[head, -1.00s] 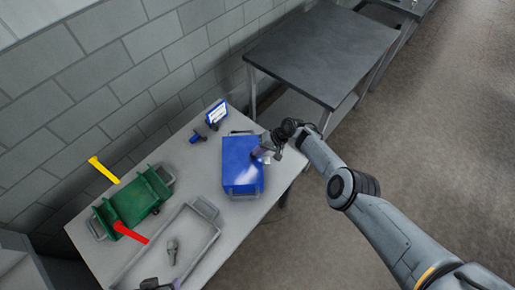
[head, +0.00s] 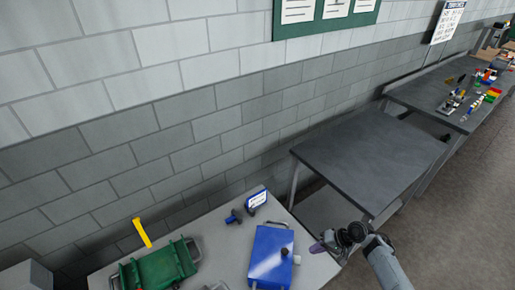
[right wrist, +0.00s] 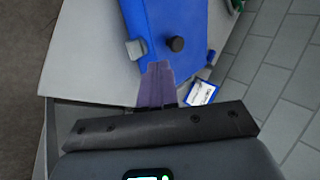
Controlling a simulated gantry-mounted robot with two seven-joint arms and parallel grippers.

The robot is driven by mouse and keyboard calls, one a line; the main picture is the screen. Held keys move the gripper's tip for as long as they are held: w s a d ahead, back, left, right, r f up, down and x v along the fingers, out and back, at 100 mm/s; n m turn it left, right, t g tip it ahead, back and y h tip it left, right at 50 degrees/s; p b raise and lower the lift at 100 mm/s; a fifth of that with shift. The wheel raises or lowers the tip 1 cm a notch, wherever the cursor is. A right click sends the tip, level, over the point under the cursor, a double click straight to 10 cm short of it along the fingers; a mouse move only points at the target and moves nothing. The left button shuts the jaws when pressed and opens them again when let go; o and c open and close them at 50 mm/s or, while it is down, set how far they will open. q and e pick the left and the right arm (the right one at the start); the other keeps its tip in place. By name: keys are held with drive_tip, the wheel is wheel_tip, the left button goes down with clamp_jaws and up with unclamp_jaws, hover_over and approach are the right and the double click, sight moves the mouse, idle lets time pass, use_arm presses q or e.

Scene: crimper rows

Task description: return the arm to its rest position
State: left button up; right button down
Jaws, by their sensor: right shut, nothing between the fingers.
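My right gripper (head: 318,247) is at the right end of the light grey table (head: 225,238), just right of the blue box (head: 270,255). Its fingers are shut and empty. In the right wrist view the closed purple-grey fingers (right wrist: 157,84) point toward the blue box (right wrist: 178,22), which has a black knob on top and a grey latch at its side. The fingertips overlap the box's near edge in that view; I cannot tell how far apart they are. My left gripper is not in view.
A small blue item (head: 234,216) and a labelled card (head: 257,200) lie behind the box. A dark empty table (head: 365,155) stands right, then a bench (head: 440,95) with colourful parts. A block wall runs behind.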

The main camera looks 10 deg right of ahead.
drive_tip(key=s+f+g+p, duration=0.1)
drive_tip(key=s+f+g, duration=0.1)
drive_tip(key=s+f, duration=0.85)
drive_tip(key=s+d+f+g+h+p, duration=0.1)
drive_tip(key=s+d+f+h, duration=0.15)
drive_tip(key=s, duration=0.55)
drive_tip(key=s+d+f+g+h+p, duration=0.1)
drive_tip(key=s+d+p, duration=0.15)
drive_tip(key=s, duration=0.55)
drive_tip(key=s+d+f+g+h+p, duration=0.1)
drive_tip(key=s+d+h, duration=0.15)
drive_tip(key=s, duration=0.45)
drive_tip(key=a+r+n+t, duration=0.1)
drive_tip(key=a+r, duration=0.3)
drive_tip(key=r, duration=0.8)
drive_tip(key=a+r+n+t+h+p, duration=0.1)
drive_tip(key=a+r, duration=0.4)
drive_tip(key=r, duration=0.7)
drive_tip(key=a+r+n+t+p, duration=0.1)
drive_tip(key=a+r+n+t, duration=0.2)
drive_tip(key=r, duration=0.9)
drive_tip(key=shift+w+a+t, duration=0.45)
drive_tip(key=shift+a+t, duration=0.35)
drive_tip(key=shift+a, duration=0.05)
